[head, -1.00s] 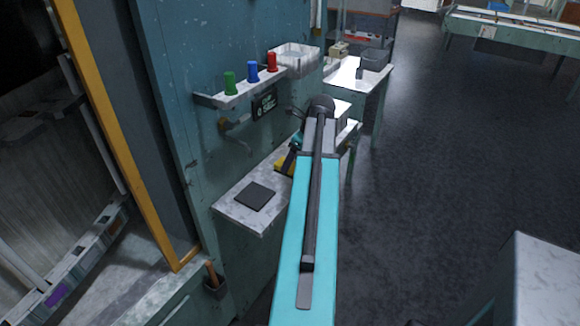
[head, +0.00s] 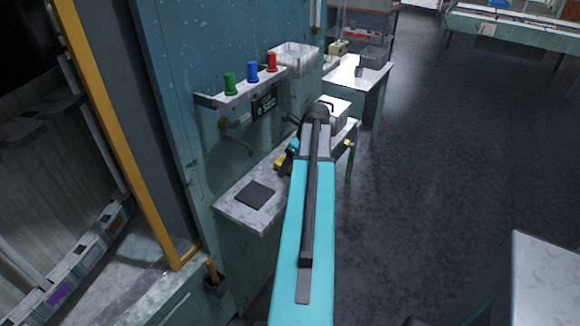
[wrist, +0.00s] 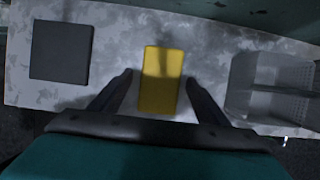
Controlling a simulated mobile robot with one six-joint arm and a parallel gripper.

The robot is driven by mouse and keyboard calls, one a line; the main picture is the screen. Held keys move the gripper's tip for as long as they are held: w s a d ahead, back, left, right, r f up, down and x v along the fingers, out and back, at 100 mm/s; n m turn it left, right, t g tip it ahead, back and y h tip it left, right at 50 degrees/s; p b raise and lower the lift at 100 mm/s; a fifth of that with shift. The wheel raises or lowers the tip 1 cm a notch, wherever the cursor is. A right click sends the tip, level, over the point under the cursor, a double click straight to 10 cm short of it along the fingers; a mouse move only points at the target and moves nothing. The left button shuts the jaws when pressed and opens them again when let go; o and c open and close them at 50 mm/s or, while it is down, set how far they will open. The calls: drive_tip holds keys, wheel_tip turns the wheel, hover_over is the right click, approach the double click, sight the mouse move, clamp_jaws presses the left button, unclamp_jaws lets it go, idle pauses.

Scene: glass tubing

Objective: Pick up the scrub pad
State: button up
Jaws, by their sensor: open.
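The scrub pad (wrist: 161,80) looks like a yellow block lying on a pale, stained shelf (wrist: 120,28). In the wrist view it sits between the two fingers of my gripper (wrist: 160,85), with a gap on each side. My gripper is open and holds nothing. In the head view my gripper (head: 287,163) is over the shelf, and only a small yellow bit of the pad (head: 280,160) shows, the rest hidden by my arm and gripper. How high the fingers are above the shelf I cannot tell.
A dark square plate (wrist: 61,52) lies on the shelf to the left of the pad. A grey wire-like basket (wrist: 270,90) stands to the right.

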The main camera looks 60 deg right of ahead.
drive_tip(key=shift+f, duration=0.2)
drive_tip(key=shift+c, duration=0.2)
drive_tip(key=c, duration=1.1)
drive_tip(key=shift+r, duration=0.2)
drive_tip(key=shift+r+b, duration=0.6)
drive_tip(key=shift+r, duration=1.15)
drive_tip(key=s+a+b, duration=0.1)
drive_tip(key=s+a, duration=0.1)
drive_tip(key=a, duration=0.2)
drive_tip(key=s+a, duration=0.2)
drive_tip(key=a, duration=0.2)
drive_tip(key=s+a+r+b, duration=0.1)
drive_tip(key=s+a, duration=0.1)
drive_tip(key=a, duration=0.2)
drive_tip(key=shift+s+r+b, duration=0.1)
drive_tip(key=shift+s+b, duration=0.1)
drive_tip(key=shift+b, duration=0.15)
drive_tip(key=shift+w+d+b, duration=0.1)
drive_tip(key=shift+b, duration=1.05)
